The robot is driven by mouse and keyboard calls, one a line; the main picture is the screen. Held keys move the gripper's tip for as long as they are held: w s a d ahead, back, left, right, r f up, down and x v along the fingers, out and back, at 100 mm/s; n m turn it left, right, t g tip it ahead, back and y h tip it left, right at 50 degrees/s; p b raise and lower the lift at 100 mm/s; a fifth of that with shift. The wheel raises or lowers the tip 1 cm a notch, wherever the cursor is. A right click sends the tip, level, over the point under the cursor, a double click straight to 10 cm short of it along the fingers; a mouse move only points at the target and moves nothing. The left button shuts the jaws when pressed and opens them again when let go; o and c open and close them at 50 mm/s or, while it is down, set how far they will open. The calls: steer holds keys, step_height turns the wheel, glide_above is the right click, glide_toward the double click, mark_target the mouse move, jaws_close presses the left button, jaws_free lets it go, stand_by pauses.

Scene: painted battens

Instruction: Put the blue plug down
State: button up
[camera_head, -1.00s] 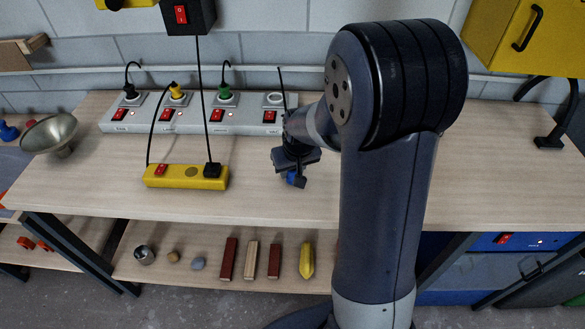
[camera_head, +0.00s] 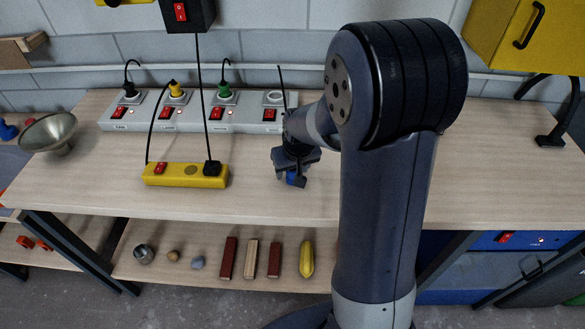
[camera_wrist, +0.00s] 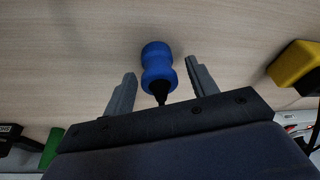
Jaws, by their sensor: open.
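The blue plug (camera_wrist: 157,62) rests on the wooden bench top in the wrist view, its dark narrow end towards my palm. My gripper (camera_wrist: 160,82) is open, with one finger on each side of the plug and a visible gap at each side. Part of the plug is hidden there by the gripper.
A grey socket strip (camera_head: 190,118) with red switches and several plugs stands at the back of the bench top (camera_head: 270,205). A yellow socket block (camera_head: 185,176) lies left of my gripper. A metal bowl (camera_head: 48,134) is at the far left. The bench front is clear.

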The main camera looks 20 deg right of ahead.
steer(key=shift+r, duration=0.95)
steer(key=v, duration=1.1)
steer(key=shift+s, duration=0.2)
steer(key=x, duration=1.2)
steer(key=shift+f, duration=0.35)
steer(key=shift+f+b, duration=0.35)
steer(key=shift+b, duration=0.05)
steer(key=shift+r, duration=0.25)
